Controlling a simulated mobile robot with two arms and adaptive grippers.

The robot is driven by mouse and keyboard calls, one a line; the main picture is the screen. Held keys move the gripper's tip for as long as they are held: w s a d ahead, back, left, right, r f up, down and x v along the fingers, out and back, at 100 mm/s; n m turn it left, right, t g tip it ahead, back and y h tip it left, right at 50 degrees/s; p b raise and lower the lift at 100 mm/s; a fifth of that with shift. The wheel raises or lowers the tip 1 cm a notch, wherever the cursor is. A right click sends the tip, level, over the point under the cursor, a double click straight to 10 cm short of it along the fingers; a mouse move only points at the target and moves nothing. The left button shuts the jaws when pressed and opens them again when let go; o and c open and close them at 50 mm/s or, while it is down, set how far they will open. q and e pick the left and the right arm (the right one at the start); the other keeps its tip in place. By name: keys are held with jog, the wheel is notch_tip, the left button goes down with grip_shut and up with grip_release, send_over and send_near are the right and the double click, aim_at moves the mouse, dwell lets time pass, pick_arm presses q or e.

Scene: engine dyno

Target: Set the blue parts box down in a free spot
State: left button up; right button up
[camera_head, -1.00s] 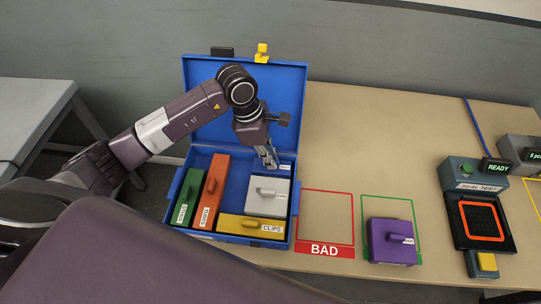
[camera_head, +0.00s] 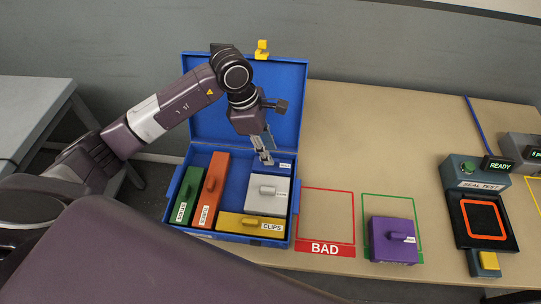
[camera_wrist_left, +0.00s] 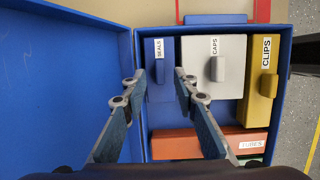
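The blue parts box (camera_wrist_left: 161,112), labelled SEALS, sits in the back compartment of the open blue case (camera_wrist_left: 282,100). In the head view its label (camera_head: 285,166) shows, but much of the box is hidden by my gripper or blends with the case. My left gripper (camera_head: 263,158) is above this compartment. In the left wrist view its fingers (camera_wrist_left: 159,80) are apart, on either side of the blue box's handle, with nothing clearly pinched. I cannot tell whether they touch it. My right gripper is not in view.
The case also holds green, orange, white (camera_head: 268,202) and yellow (camera_head: 251,226) boxes; its raised lid (camera_head: 210,100) stands behind. A purple box (camera_head: 391,241) sits in the green outline. The red BAD outline (camera_head: 326,216) is empty. The bench behind (camera_head: 385,135) is clear.

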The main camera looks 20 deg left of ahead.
aim_at(259, 163)
pick_arm(q)
jog(key=b+v, duration=0.2)
jog(key=v, duration=0.7)
jog(key=shift+a, duration=0.1)
